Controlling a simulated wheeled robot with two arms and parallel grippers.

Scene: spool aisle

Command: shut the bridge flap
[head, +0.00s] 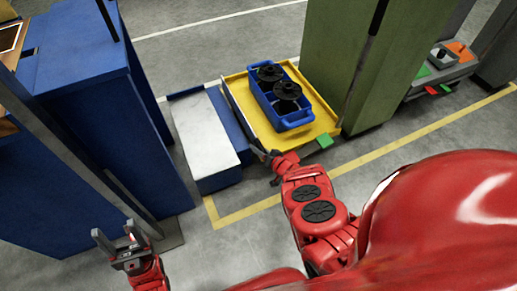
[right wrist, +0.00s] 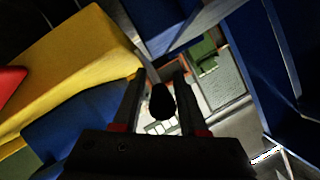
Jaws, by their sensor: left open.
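The bridge flap appears to be the narrow upright panel (head: 240,108) along the left edge of a yellow platform (head: 322,122), beside a blue bench with a pale grey top (head: 205,132); I cannot tell its exact angle. My right gripper (head: 270,156) is at the panel's near end, small and partly hidden by its own wrist. In the right wrist view its two fingers (right wrist: 158,88) stand apart on either side of a dark oval knob (right wrist: 163,101); whether they touch it is unclear. My left gripper (head: 116,232) is open and empty at the lower left.
A blue tray (head: 296,122) with black spools (head: 287,90) sits on the yellow platform. A tall blue cabinet (head: 85,110) stands at left and a green one (head: 345,65) behind the platform. Floor in front is clear.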

